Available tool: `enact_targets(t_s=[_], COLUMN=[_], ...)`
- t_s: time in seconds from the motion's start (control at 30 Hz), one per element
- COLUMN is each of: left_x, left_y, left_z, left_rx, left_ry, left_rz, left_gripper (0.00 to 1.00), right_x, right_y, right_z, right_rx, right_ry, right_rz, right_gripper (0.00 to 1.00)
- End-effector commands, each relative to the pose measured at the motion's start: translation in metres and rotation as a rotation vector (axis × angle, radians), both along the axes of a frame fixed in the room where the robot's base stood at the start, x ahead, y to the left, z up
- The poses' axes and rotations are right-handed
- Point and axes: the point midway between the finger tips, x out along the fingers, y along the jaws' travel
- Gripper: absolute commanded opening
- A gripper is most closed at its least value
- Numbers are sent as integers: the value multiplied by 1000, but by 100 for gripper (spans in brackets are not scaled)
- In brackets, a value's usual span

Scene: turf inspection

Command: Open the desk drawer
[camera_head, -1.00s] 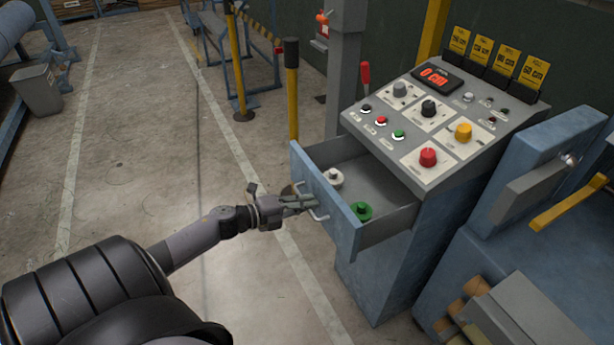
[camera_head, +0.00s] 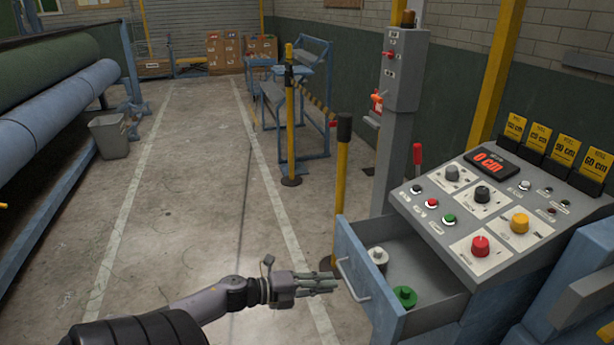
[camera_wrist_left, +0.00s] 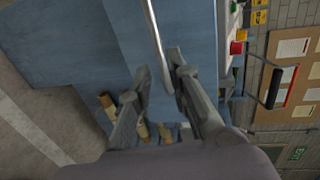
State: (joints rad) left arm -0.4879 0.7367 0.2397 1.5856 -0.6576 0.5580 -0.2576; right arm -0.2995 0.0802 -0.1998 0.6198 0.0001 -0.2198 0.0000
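The desk drawer (camera_head: 360,250) is blue-fronted and stands pulled out of the control desk (camera_head: 515,275) in the head view. A white spool-like piece (camera_head: 378,257) and a green one (camera_head: 405,296) lie inside it. The light metal drawer handle (camera_head: 350,282) is on its front. My left gripper (camera_head: 336,284) is just left of the handle in the head view. In the left wrist view the gripper's two fingers (camera_wrist_left: 158,66) are spread, with the handle (camera_wrist_left: 155,35) reaching down towards the gap between them. Whether they touch is unclear. My right gripper is not in view.
The desk top carries knobs, buttons and a red display (camera_head: 490,163). A yellow post (camera_head: 341,190) and a grey column (camera_head: 387,160) stand behind the drawer. Open floor (camera_head: 190,220) lies to the left, with a grey bin (camera_head: 109,136) farther back.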

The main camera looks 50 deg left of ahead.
Motion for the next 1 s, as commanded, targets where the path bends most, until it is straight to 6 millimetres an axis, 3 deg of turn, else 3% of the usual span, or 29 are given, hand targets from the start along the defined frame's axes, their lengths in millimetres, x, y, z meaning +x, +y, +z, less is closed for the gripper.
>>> enact_targets(t_s=[0.1, 0.3, 1.0], left_x=[-22, -43, -47], left_y=[8, 17, 20], left_z=[4, 9, 10], left_rx=[-1, 0, -2], left_ry=[4, 1, 1], left_rz=[0, 1, 1], left_gripper=[18, 18, 18], right_x=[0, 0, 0], right_y=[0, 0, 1], right_z=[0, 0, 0], right_rx=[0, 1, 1], right_ry=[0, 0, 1], right_rz=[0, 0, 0], right_gripper=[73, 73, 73])
